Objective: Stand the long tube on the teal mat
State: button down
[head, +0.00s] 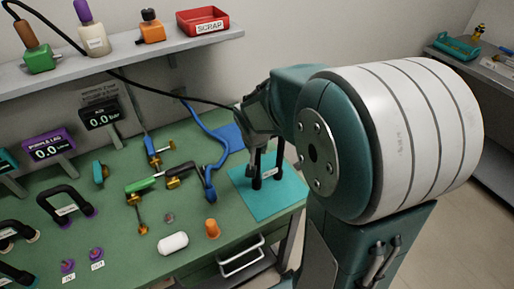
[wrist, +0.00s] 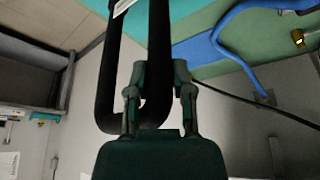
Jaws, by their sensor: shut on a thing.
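My gripper (wrist: 159,95) is shut on a black U-shaped tube (wrist: 160,40), with one finger on each side of it in the wrist view. The tube's bend is near the fingers and its two legs reach away toward the teal mat. In the head view the tube (head: 280,157) is legs down over the teal mat (head: 285,203), with a white label low between the legs. I cannot tell whether the feet touch the mat. My arm hides part of the tube and the mat's right side. The mat also shows in the wrist view (wrist: 195,25).
A blue hose (head: 209,150) with brass fittings lies left of the mat. Other black U-shaped tubes (head: 67,203) stand at the bench's left. An orange cap (head: 212,229) and a white capsule (head: 173,242) lie near the front edge. A shelf with a red scrap tray (head: 203,20) is behind.

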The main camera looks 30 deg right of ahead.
jog(key=shift+c, duration=2.4)
grip_release()
jog(key=shift+a, duration=0.1)
jog(key=v, duration=1.2)
jog(key=s+a+n+y, duration=0.1)
jog(key=s+a+n, duration=0.2)
jog(key=s, duration=0.4)
jog(key=s+a+r+n+t+y, duration=0.1)
jog(key=s+a+n, duration=0.2)
jog(key=s, duration=0.4)
jog(key=shift+s+a+t, duration=0.25)
jog(key=shift+a+t, duration=0.05)
jog(key=shift+a, duration=0.5)
jog(key=shift+r, duration=0.15)
